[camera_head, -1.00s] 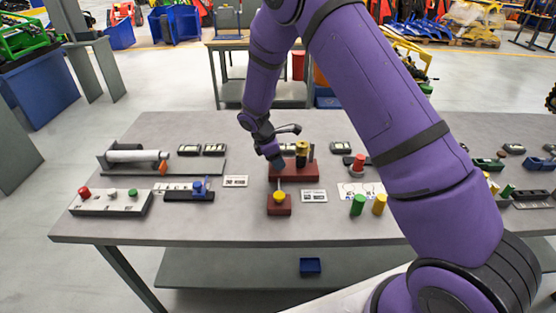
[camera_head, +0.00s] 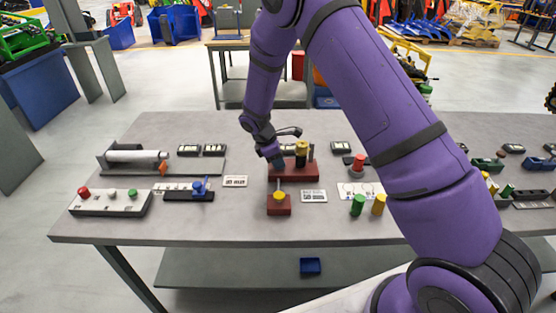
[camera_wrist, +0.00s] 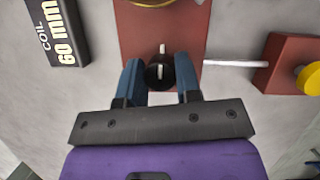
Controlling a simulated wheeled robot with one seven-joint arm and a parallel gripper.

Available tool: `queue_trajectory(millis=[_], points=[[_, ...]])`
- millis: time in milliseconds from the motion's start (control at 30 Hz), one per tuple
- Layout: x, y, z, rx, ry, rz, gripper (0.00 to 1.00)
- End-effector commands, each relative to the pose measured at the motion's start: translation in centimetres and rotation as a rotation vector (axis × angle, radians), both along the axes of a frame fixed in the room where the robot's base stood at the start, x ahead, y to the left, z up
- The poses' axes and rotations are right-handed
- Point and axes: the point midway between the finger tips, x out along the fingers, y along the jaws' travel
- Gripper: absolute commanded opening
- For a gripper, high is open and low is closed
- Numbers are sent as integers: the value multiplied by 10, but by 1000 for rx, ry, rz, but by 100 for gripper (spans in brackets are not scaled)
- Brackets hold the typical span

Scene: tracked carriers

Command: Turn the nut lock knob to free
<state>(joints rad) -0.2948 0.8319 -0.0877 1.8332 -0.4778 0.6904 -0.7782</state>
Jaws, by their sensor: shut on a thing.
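The lock knob (camera_wrist: 153,76) is a small round black knob with a white line, on a red-brown block (camera_wrist: 134,37) in the wrist view. The line runs nearly up and down in the picture, roughly towards a white mark (camera_wrist: 162,48) on the block. My gripper (camera_wrist: 160,74) has its two blue fingers closed on the knob's sides. In the head view my gripper (camera_head: 277,163) reaches down to the left end of the red block (camera_head: 300,172), and the knob is hidden there. A brass-coloured cylinder (camera_head: 302,150) stands on this block.
A rod runs from the block to a smaller red block (camera_head: 279,210) with a yellow knob (camera_head: 279,195). A "COIL 60 mm" label (camera_wrist: 58,30) lies left in the wrist view. A button box (camera_head: 110,203), blue-handled fixture (camera_head: 190,194) and green cylinder (camera_head: 357,205) stand nearby on the table (camera_head: 240,220).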

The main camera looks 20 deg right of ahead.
Motion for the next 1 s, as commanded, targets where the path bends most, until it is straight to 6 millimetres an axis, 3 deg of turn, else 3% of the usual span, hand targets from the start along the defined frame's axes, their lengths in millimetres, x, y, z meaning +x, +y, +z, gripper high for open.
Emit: queue_trajectory(millis=[267, 1000], points=[[1, 0, 0, 1, -1, -170, 8], [2, -1, 0, 2, -1, -868, 8]])
